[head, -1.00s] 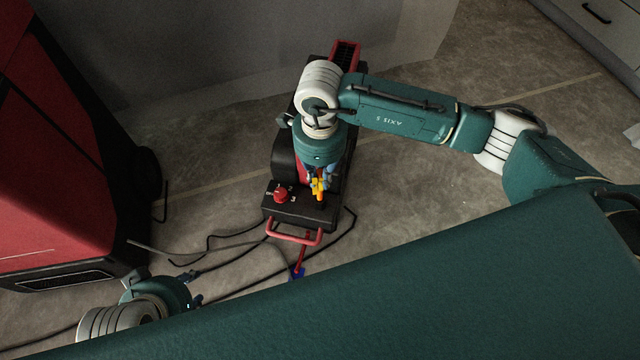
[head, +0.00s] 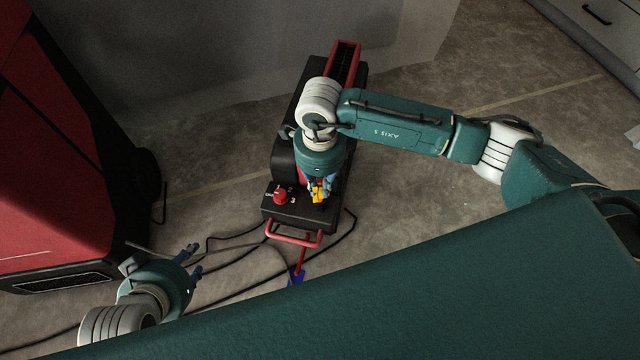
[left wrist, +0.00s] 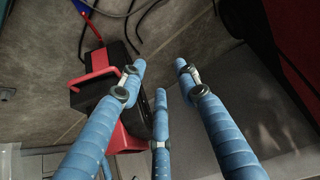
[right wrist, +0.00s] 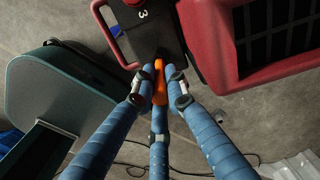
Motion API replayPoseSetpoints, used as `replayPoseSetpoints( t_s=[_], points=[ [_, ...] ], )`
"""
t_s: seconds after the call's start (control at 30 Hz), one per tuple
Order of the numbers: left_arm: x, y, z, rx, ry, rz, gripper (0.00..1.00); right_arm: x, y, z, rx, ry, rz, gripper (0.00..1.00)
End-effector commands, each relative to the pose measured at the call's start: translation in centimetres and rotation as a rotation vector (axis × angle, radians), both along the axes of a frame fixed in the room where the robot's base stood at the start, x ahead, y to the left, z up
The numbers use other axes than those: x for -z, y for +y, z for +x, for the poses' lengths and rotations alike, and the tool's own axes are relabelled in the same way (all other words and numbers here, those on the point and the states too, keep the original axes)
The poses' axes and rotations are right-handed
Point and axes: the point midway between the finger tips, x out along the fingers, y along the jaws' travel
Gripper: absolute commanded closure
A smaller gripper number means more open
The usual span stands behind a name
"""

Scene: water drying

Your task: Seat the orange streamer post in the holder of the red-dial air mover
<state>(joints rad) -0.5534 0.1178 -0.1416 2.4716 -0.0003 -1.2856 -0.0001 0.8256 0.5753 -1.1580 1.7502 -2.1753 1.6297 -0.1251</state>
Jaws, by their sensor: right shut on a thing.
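The air mover (head: 283,217) is black with a red dial (head: 280,195) on its top panel. My right gripper (head: 319,190) is above this panel, to the right of the dial. In the right wrist view its fingers (right wrist: 159,88) are shut around the orange streamer post (right wrist: 160,76). The post's far end points at the black panel (right wrist: 150,35). The holder is hidden, and I cannot tell whether the post is inside it. My left gripper (head: 196,259) is open and empty, left of the air mover; its fingers (left wrist: 160,78) are spread in the left wrist view.
A red handle (head: 294,239) sticks out at the air mover's front. Black cables (head: 230,262) lie on the floor around it. A large red and black machine (head: 60,150) stands at the left. A grey wall or sheet (head: 220,60) is behind. Floor is clear at the right.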

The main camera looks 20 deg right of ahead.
Motion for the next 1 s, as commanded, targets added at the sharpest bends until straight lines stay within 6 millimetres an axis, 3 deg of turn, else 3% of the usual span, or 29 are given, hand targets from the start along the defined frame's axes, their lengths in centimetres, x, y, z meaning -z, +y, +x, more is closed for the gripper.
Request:
replayPoseSetpoints(
  t_s=[0.03, 0.07, 0.13, 0.5, 0.6, 0.93, 1.0],
  points=[
    [-0.1, -0.1, 0.2, 0.001, -0.007, -0.002, 0.68, 0.1, 0.0, 0.0, 0.0, 0.0, 0.0, 1.0],
    [-0.2, -0.1, 0.3, 0.001, -0.013, -0.003, 0.68, 0.0, 0.0, 0.0, 0.0, 0.0, 0.0, 0.84],
    [-0.3, -0.1, 0.4, 0.001, -0.017, -0.004, 0.68, 0.0, 0.0, 0.0, 0.0, 0.0, 0.0, 0.7],
    [-0.2, -0.1, 0.2, 0.001, -0.007, -0.003, 0.68, -0.1, 0.0, 0.0, 0.0, 0.0, 0.0, 0.69],
    [0.4, 0.3, -0.9, -0.004, 0.043, 0.008, 0.68, -0.4, 0.0, 0.0, 0.0, 0.0, 0.0, 0.69],
    [2.3, 2.4, -8.0, -0.026, 0.315, 0.065, 0.68, -5.8, 0.0, 0.1, 0.0, -0.004, 0.0, 0.69],
    [1.8, 2.3, -7.8, -0.026, 0.309, 0.064, 0.68, -7.6, 0.0, 0.2, 0.0, -0.005, 0.001, 0.69]
  ],
)
